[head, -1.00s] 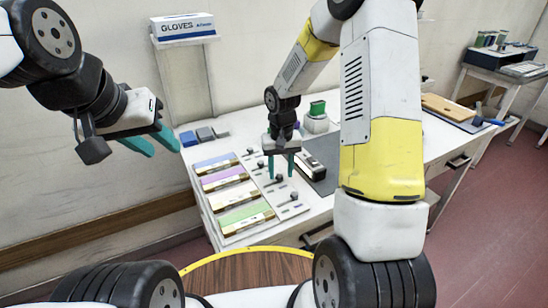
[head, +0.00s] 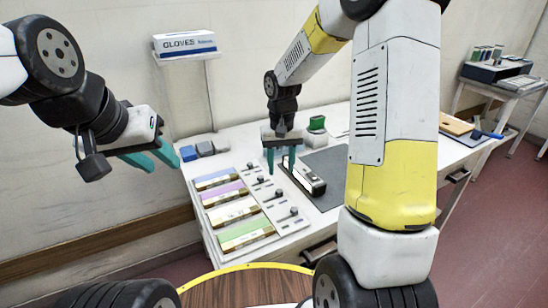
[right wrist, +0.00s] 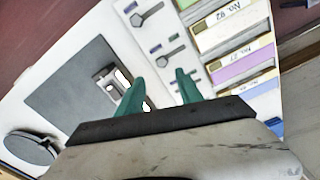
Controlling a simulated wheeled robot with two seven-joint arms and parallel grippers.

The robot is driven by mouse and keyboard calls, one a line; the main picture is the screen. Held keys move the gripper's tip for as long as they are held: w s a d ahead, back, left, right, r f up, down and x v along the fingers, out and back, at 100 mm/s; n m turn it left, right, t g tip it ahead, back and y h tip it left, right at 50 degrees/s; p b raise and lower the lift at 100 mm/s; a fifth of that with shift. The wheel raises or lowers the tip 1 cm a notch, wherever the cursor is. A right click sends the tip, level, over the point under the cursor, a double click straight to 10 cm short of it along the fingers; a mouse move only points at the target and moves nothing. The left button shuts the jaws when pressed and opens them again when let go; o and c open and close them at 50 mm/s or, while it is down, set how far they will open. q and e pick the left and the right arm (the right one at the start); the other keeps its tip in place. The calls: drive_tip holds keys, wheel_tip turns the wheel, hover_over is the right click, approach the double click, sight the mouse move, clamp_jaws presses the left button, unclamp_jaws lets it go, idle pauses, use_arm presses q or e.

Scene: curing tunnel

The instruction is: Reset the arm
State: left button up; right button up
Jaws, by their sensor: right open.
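My right gripper (head: 281,160) hangs above the white workbench (head: 240,142) in the head view, fingers pointing down. Its teal fingers are apart with nothing between them, and they also show in the right wrist view (right wrist: 160,92). Below and beside it is a black-and-white device (head: 303,175) at the edge of a dark grey mat (head: 328,165). My left gripper (head: 158,158) is at the left, off the bench's left side. Its teal fingers point down to the right; a gap shows between them and they hold nothing visible.
A panel of coloured, labelled strips (head: 230,211) and small knobs lies at the bench's front left. Blue and grey blocks (head: 204,149) sit behind it. A green-topped item (head: 317,124) stands at the back. A gloves box (head: 184,43) is on a wall shelf.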

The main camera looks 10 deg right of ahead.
drive_tip(key=s+d+r+t, duration=0.25)
drive_tip(key=s+r, duration=0.55)
drive_tip(key=r, duration=0.5)
drive_tip(key=s+r+t+y, duration=0.2)
drive_tip(key=s+r, duration=0.3)
drive_tip(key=s, duration=0.8)
drive_tip(key=shift+r+t, duration=0.35)
drive_tip(key=shift+t, duration=0.5)
